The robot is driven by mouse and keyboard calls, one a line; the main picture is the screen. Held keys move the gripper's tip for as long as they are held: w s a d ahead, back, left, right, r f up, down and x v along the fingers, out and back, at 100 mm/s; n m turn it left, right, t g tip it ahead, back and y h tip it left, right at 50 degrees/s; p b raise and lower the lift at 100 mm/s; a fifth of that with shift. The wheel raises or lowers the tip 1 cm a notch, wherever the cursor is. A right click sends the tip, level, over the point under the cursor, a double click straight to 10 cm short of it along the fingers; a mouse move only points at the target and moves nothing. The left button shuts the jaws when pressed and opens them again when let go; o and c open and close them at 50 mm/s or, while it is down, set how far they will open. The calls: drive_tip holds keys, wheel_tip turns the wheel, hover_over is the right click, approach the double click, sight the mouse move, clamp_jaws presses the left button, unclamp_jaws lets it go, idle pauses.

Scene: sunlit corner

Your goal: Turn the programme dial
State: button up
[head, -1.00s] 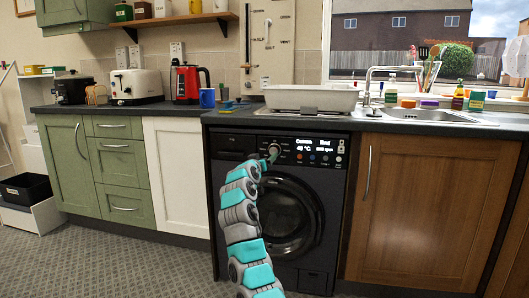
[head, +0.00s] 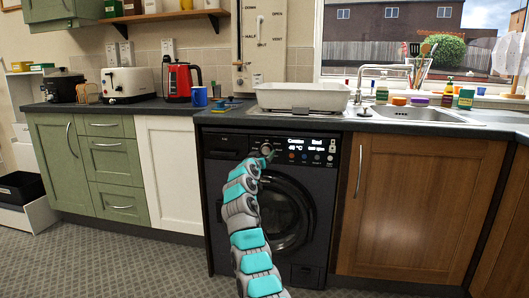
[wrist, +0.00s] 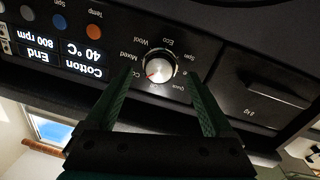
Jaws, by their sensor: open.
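The programme dial (wrist: 159,70) is a round silver knob with a red mark on the washing machine's black control panel, ringed by programme names. In the wrist view it lies between and just beyond the two fingers of my gripper (wrist: 165,90). The fingers are apart, and I see no contact with the knob. In the head view the dial (head: 266,149) is partly hidden by my gripper (head: 262,158), which is up at the panel. The washing machine (head: 225,180) is dark with a round door. Its display (wrist: 68,58) reads Cotton, 40 °C, End, 800 rpm.
The detergent drawer (wrist: 265,93) is beside the dial. Round coloured buttons (wrist: 60,22) sit beyond the display. The floor (head: 130,262) in front is clear.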

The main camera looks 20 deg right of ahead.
sight(266, 150)
drive_tip(key=shift+w+d+r, duration=0.25)
drive_tip(key=shift+w, duration=0.3)
drive_tip(key=shift+w+d+f+p, duration=0.2)
drive_tip(key=shift+w+d+p, duration=0.25)
drive_tip(key=shift+w+d, duration=0.05)
drive_tip(key=c, duration=1.4)
